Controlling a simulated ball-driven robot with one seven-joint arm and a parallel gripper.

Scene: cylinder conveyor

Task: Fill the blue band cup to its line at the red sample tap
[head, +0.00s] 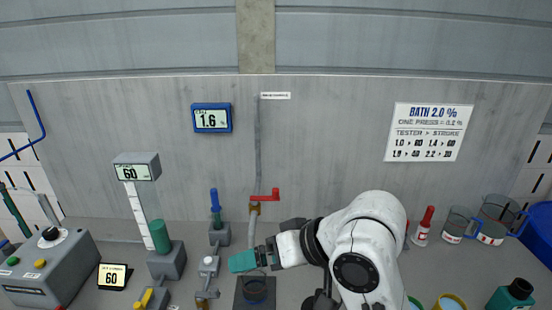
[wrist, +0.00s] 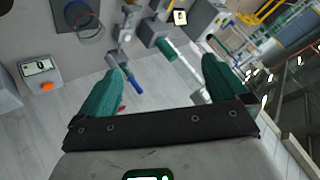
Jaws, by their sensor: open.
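The red sample tap (head: 264,195) has a red lever handle on a brass body on the back wall, with a pipe running down from it. A clear cup with a dark blue band (head: 257,292) stands on a dark stand below the tap, partly hidden under my arm. It also shows at the top left of the wrist view (wrist: 86,20). Its line and fill level are too small to tell. My gripper (head: 244,261) is just above the cup in the head view. In the wrist view its green fingers (wrist: 163,66) are apart with nothing between them.
A blue-handled valve (head: 215,205) and a green cylinder (head: 161,236) stand left of the tap. A control box (head: 48,268) is at far left. Glass cups (head: 457,226) and a red bottle (head: 424,225) stand right. A wall display (head: 211,118) reads 1.6.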

